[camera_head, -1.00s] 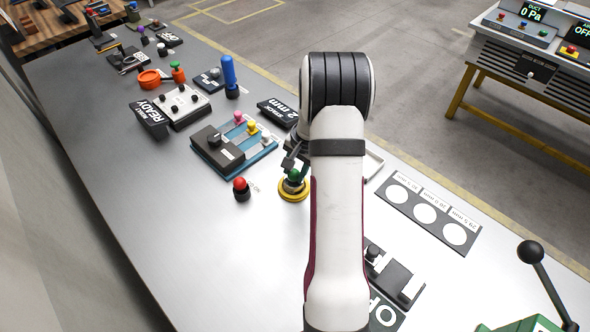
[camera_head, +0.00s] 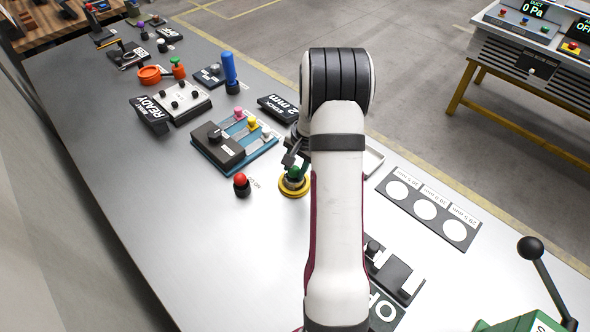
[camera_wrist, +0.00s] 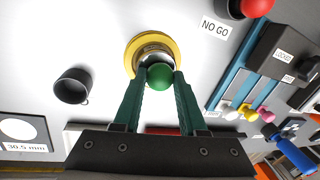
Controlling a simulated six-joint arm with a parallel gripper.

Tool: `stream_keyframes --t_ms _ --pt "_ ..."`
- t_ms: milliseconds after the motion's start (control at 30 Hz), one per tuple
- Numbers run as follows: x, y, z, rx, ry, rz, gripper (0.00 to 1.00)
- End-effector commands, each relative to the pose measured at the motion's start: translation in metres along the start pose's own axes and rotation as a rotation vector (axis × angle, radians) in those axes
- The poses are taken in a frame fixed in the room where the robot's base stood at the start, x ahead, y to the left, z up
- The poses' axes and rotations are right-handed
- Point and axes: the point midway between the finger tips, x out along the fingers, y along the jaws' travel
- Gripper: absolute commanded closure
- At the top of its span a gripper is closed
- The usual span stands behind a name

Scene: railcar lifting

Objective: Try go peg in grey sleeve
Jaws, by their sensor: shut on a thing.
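The go peg's green round knob (camera_wrist: 159,76) is between the tips of my gripper (camera_wrist: 162,82), which is shut on it. The knob also shows in the head view (camera_head: 294,173). Right below it is a yellow ring (camera_wrist: 134,50) with a grey metal sleeve (camera_wrist: 148,49) inside. In the head view, the yellow ring (camera_head: 294,190) stands on the bench under the knob. The peg's shaft is hidden, so I cannot tell how deep it sits in the sleeve. The red-knobbed peg (camera_head: 241,186) stands beside a NO GO label (camera_wrist: 214,29).
An empty dark cup (camera_wrist: 72,86) stands on the bench beside the ring. A dark and blue fixture (camera_head: 222,150) with pink, yellow and white knobs stands behind the red-knobbed peg. A plate with white circles (camera_head: 427,208) lies to the right. The bench's left front is clear.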

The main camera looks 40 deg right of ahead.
Motion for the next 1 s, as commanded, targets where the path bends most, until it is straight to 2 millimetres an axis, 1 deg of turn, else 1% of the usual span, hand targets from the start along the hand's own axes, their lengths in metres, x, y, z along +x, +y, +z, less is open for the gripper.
stream_keyframes --t_ms 167,1000 --pt "-0.002 -0.001 0.000 0.000 0.000 0.000 1.00" --pt "-0.048 -0.010 0.000 0.000 0.001 -0.001 1.00"
